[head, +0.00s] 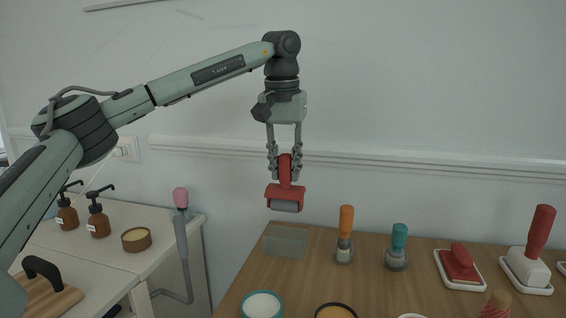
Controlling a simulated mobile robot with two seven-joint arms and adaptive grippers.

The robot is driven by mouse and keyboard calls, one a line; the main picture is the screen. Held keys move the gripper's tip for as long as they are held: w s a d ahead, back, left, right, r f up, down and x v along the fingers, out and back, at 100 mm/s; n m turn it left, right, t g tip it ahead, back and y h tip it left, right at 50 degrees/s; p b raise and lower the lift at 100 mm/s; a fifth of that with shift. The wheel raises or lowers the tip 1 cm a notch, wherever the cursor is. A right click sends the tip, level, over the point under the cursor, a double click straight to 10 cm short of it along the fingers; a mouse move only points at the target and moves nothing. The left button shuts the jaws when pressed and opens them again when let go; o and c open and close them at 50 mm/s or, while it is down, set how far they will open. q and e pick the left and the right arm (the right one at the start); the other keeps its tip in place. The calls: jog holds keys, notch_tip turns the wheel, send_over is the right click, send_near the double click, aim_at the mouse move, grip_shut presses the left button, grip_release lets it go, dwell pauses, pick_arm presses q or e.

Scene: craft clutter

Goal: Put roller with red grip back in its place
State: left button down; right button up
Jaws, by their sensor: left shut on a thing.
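The roller with red grip (285,197) hangs in the air with its red grip up and its red frame and grey roller down. My left gripper (285,168) points straight down and is shut on the red grip. The roller is apart from the wooden table. Below it, at the table's back left corner, is a see-through shallow tray (286,243) that looks empty. I cannot tell from this view whether the roller is exactly over the tray. My right gripper is not in view.
Right of the tray stand an orange-handled tool (346,222), a teal-handled tool (399,237), a red-handled block (460,262) and a white block with red handle (538,236). Bowls (262,305) line the front. A white side table (175,222) with brown bottles stands left.

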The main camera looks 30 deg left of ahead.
aim_at(285, 179)
pick_arm(q)
jog(key=shift+s+d+r, duration=0.1)
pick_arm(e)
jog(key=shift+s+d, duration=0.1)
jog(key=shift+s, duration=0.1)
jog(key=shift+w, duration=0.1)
pick_arm(q)
jog(key=shift+p, duration=0.3)
jog(key=shift+f, duration=0.5)
notch_tip(285, 179, down, 3)
jog(key=shift+r+b, duration=0.2)
jog(key=shift+b, duration=0.3)
jog(key=shift+f, duration=0.4)
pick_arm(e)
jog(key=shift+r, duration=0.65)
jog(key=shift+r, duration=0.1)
